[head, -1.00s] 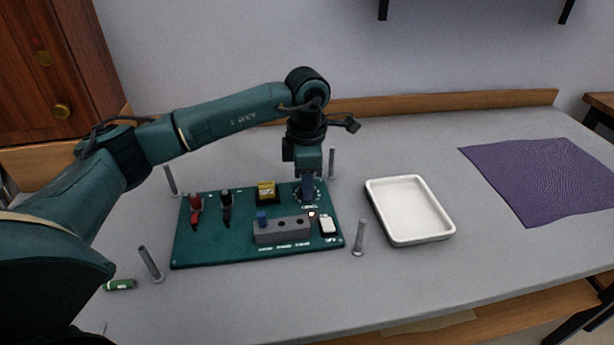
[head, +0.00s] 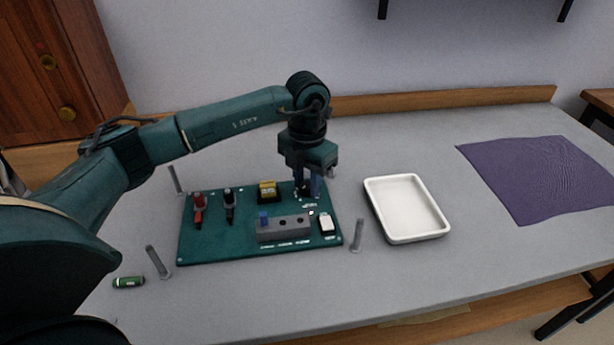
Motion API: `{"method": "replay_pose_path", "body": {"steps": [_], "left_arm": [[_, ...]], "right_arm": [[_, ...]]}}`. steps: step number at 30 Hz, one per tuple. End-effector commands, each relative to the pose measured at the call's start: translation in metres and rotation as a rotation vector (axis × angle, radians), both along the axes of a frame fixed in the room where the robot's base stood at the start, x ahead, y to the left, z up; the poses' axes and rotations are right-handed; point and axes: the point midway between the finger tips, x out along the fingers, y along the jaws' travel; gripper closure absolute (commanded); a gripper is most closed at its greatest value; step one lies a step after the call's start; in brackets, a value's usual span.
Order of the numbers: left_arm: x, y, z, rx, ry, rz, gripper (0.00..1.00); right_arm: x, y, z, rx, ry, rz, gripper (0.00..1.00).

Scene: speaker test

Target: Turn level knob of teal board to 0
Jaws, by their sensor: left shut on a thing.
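The teal board (head: 215,240) lies flat on the grey table. The level knob is at the board's back right corner, mostly hidden by my left gripper. My left gripper (head: 307,188) points down there and is shut on the knob. The knob's pointer and most of its scale cannot be read. My right gripper is not in view.
A white tray (head: 445,233) stands right of the board. A purple cloth (head: 540,180) lies farther right. Grey posts (head: 158,262) (head: 357,236) stand around the board. A green cylinder (head: 128,282) lies at the front left. The table between tray and cloth is clear.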

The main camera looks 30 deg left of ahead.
Motion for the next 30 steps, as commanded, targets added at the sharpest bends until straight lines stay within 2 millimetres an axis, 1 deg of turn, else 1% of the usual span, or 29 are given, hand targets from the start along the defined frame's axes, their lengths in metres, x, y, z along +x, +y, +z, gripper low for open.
{"method": "replay_pose_path", "body": {"steps": [9,22,23,30], "left_arm": [[0.0006,0.0002,0.0011,0.000,-0.002,0.086,0.95],[0.0007,0.0003,0.0009,0.000,-0.002,0.096,0.95],[0.0007,0.0003,0.0009,0.000,-0.002,0.096,0.71],[0.0004,0.0002,0.0005,0.000,-0.001,0.094,0.52]], "right_arm": [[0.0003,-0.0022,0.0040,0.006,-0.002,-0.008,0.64],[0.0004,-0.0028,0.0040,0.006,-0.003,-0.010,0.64],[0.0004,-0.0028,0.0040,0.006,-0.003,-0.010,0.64],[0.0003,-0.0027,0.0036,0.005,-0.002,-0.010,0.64]]}}
